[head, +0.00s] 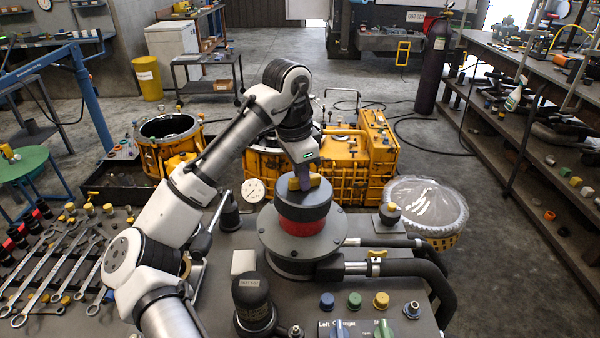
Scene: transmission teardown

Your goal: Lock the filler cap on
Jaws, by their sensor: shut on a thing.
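The filler cap (303,203) is a dark grey round cap with a yellow grip (293,184) on its top. It sits upright over a red band (303,228) above a wide grey flange (272,236) on the bench. My gripper (303,181) points down from above and is shut on the cap's yellow grip. The fingertips are small here and partly hidden by the grip. I cannot tell from this view whether the cap is locked.
Black hoses (410,268) run right of the flange. A dark knob (254,300) and a panel with coloured buttons (354,300) stand in front. A dial gauge (253,190) is behind left. Wrenches (55,270) lie at left. Yellow housings (375,150) stand on the floor behind.

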